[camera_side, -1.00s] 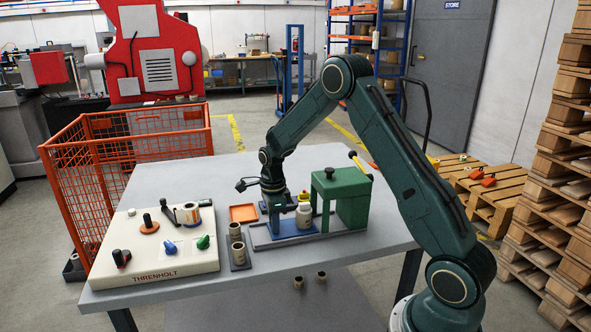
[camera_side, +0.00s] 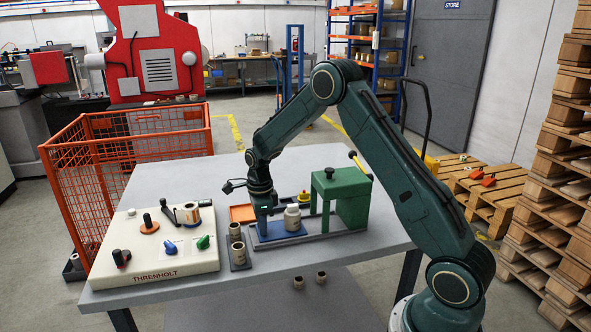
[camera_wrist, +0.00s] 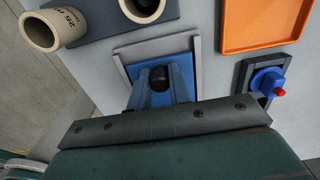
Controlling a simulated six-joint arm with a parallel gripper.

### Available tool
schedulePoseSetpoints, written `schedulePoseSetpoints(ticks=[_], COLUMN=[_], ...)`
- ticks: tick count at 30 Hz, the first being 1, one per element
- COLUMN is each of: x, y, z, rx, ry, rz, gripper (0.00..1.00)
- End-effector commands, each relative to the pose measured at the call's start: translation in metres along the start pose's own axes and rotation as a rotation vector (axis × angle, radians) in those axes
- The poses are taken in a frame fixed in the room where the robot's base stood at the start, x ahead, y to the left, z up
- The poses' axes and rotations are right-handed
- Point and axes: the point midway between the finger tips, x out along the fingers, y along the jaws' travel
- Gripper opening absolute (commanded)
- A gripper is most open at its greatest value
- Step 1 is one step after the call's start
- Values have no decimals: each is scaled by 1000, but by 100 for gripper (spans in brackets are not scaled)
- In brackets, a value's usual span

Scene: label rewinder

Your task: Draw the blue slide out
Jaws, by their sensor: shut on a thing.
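The blue slide (camera_side: 287,229) lies in a grey guide track (camera_side: 318,239) that leads under the green press (camera_side: 352,200). A white jar (camera_side: 292,217) stands upright on the slide, clear of the press's body, on its left. My gripper (camera_side: 264,209) is down at the slide's left end. In the wrist view, my gripper (camera_wrist: 160,88) is shut on the slide's dark round knob (camera_wrist: 160,76), with a finger on each side. The blue slide (camera_wrist: 139,71) also shows around the fingers there; its far part is hidden by my gripper body.
An orange tray (camera_side: 242,213) lies behind the slide's left end. Tan cups (camera_side: 235,231) stand in a dark holder left of the track. A cream control panel (camera_side: 150,262) with knobs is further left. A small blue switch with a red tip (camera_wrist: 268,82) is near the tray.

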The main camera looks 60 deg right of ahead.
Motion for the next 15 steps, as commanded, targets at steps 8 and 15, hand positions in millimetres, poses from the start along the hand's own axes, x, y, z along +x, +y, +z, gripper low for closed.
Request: schedulePoseSetpoints(ticks=[8, 15], x=[0, -2], y=[0, 0], z=[-1, -1], rx=[2, 1], ry=[1, 0], rz=[0, -1], gripper=[42, 42])
